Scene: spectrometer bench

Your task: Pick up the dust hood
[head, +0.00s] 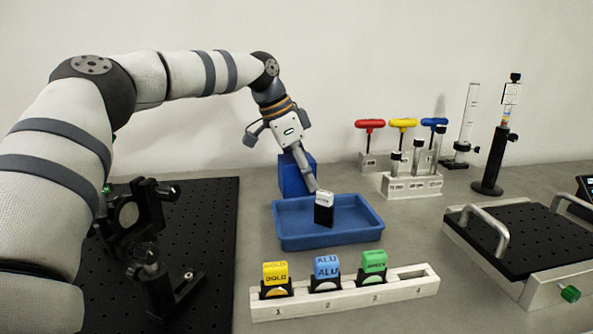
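Nothing in view can be named the dust hood with certainty; a plain blue box-like piece (297,178) stands behind the blue tray and may be it. My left gripper (306,172) is right at this blue piece, pointing down, with one pale finger crossing in front of it. The other fingertip is hidden or too small to make out, so I cannot tell whether the gripper holds the piece. My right gripper is not in view.
The blue tray (330,238) holds a black holder with a white label (324,212). In front is a white rack (345,298) with yellow, blue and green pieces. Hex keys stand behind right, a handled black plate (530,235) right, black optics left.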

